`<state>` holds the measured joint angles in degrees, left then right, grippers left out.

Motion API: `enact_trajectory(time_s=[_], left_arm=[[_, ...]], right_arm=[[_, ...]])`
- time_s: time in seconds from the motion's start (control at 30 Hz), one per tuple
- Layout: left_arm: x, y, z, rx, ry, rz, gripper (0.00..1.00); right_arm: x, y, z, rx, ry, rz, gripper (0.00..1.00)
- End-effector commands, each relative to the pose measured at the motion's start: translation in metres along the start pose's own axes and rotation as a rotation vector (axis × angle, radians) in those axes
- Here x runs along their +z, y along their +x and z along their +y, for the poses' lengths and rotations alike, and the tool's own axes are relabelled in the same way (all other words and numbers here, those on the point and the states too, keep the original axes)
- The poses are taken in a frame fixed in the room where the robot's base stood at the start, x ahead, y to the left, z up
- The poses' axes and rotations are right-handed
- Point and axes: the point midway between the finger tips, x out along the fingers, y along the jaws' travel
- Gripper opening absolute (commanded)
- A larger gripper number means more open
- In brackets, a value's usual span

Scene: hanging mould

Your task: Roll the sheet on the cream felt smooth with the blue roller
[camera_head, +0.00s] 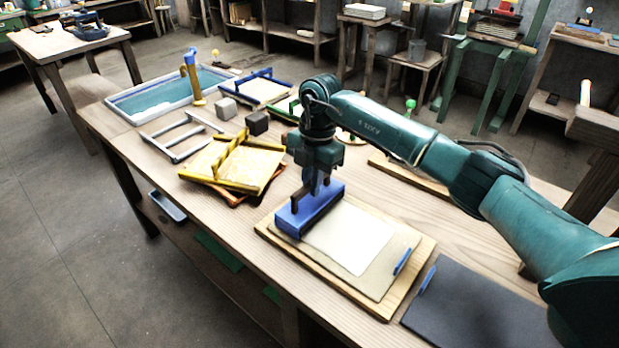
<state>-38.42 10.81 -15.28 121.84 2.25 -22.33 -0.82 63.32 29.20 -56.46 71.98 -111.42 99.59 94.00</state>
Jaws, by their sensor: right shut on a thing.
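The cream felt (368,283) lies on a wooden board (385,309) at the front middle of the bench. A white sheet (349,238) lies flat on the felt. The blue roller (309,209) is a blue block-like tool at the left end of the sheet, at or over its edge. My right gripper (312,192) points down and is shut on the roller's top. I cannot tell whether the roller presses on the sheet. My left gripper is not in view.
A dark grey board (470,310) lies right of the felt. A vat of water (165,95) stands at the far left end. Two small cubes, one grey (226,108) and one black (257,123), sit behind the yellow frames.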

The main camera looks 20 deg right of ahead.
Motion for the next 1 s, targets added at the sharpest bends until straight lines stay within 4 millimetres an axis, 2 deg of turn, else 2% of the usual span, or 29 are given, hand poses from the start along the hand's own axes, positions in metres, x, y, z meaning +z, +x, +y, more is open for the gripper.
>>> enact_trajectory(time_s=[1.0], left_arm=[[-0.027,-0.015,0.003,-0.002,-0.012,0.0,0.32]], right_arm=[[0.0,0.0,-0.05,-0.005,0.002,0.0,0.0]])
